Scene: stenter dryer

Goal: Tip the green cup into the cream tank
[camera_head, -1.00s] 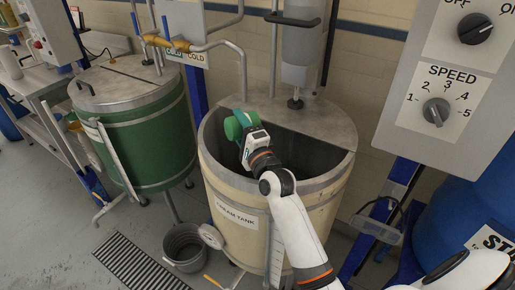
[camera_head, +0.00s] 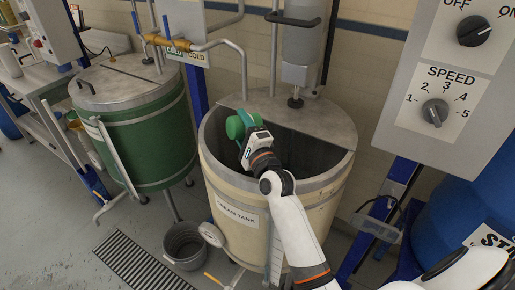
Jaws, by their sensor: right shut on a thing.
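The cream tank (camera_head: 230,187) stands in the middle, with a "CREAM TANK" label on its front. A grey half lid (camera_head: 310,122) covers its back right part, and the front left of its top is open. My right gripper (camera_head: 245,128) is over the open part near the left rim. It is shut on the green cup (camera_head: 236,124), which is tilted on its side. The gripper partly hides the cup, and its mouth and contents cannot be made out. My left gripper does not show.
A green tank (camera_head: 150,135) with a closed lid stands at the left. A grey bucket (camera_head: 184,243) and a floor grate (camera_head: 135,262) lie in front. A control panel with a speed knob (camera_head: 435,112) hangs at the right, above a blue drum (camera_head: 465,215).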

